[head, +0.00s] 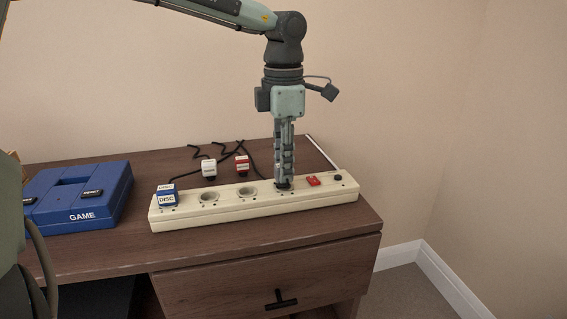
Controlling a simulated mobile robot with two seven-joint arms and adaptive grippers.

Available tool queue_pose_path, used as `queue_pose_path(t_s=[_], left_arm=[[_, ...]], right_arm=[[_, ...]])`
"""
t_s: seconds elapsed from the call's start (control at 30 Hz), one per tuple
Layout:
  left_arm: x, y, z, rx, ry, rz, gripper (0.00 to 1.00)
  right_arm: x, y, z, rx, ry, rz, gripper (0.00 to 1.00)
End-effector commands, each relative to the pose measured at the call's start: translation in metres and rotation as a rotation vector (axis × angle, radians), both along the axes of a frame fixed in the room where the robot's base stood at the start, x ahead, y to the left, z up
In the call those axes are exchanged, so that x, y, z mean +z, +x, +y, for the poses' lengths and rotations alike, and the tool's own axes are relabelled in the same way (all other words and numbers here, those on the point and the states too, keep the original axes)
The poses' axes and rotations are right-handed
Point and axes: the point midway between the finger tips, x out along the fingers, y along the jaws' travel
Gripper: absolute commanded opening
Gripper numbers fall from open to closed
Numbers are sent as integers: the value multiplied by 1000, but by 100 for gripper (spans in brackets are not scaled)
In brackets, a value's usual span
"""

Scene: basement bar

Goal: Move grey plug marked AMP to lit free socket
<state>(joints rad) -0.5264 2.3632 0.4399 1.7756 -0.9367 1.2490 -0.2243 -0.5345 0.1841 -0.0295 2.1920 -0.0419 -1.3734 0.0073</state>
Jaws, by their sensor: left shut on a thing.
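A cream power strip (228,207) lies on the desk. Two round sockets, one left (208,197) and one middle (247,191), show empty. No lit lamp can be made out beside either. My left gripper (284,183) points straight down over the strip, right of the middle socket. It is shut on a small dark thing at the strip's top, probably the grey plug; the fingers hide most of it and no AMP mark is readable. I cannot tell whether it is seated in a socket. My right gripper is not in view.
A white plug (209,168) and a red plug (242,165) with black cords stand behind the strip. A red switch (313,181) is right of my gripper. A blue GAME box (85,207) is left.

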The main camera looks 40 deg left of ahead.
Motion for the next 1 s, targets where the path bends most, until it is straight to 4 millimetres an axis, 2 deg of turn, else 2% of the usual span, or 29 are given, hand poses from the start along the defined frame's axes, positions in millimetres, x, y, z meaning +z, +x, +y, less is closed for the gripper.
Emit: queue_pose_path(t_s=[1.0], left_arm=[[-7,0,0,0,0,0,0]], right_arm=[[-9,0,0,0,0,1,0]])
